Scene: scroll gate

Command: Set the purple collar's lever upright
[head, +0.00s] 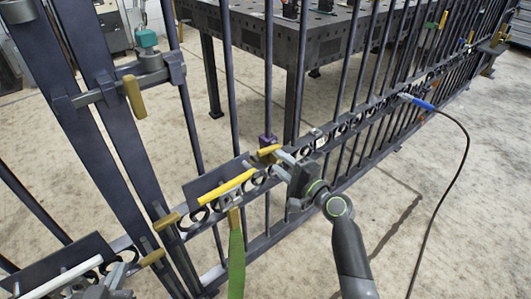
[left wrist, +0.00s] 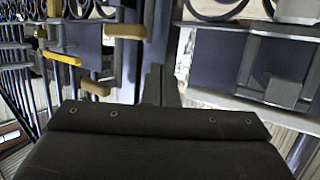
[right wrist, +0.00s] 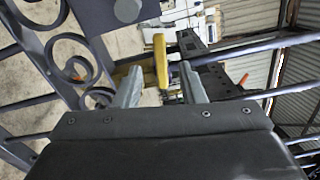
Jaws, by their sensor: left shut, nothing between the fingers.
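The purple collar (head: 267,139) sits on a vertical bar of the dark gate. Its ochre lever (head: 268,150) sticks out just below it, lying close to level. My right gripper (head: 284,164) is at the lever from the right, fingers apart. In the right wrist view the lever (right wrist: 161,60) shows between the two fingertips, with gaps on both sides; I cannot tell whether either finger touches it. The collar is not clear there.
A latch with a teal knob (head: 147,39) and ochre handle is on the left posts. A yellow bar (head: 226,187) lies along a dark plate, with a green strap (head: 236,260) below. A blue-handled tool (head: 418,102) with a black cable is at right. A dark table (head: 330,45) stands behind.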

